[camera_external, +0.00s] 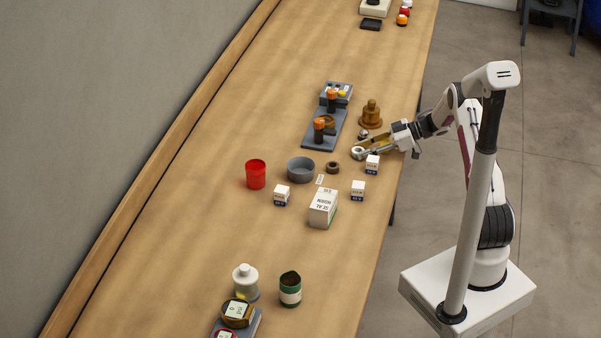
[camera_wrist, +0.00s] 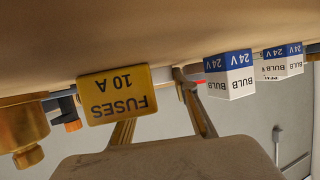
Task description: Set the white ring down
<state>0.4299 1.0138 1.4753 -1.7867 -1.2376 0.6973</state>
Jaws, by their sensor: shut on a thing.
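The white ring (camera_external: 357,153) is at the tips of my gripper (camera_external: 365,150), near the table's right side in the external view. My gripper is shut on it. I cannot tell whether the ring touches the table. In the wrist view, the two fingers of my gripper (camera_wrist: 163,88) reach up from the bottom. The yellow fuse box (camera_wrist: 117,93) covers part of the left finger there. A pale edge shows between the box and the right finger; most of the ring is hidden in this view.
A brass stepped part (camera_external: 370,115) is behind. A dark ring (camera_external: 332,168), grey bowl (camera_external: 300,169) and red cup (camera_external: 256,174) lie left.

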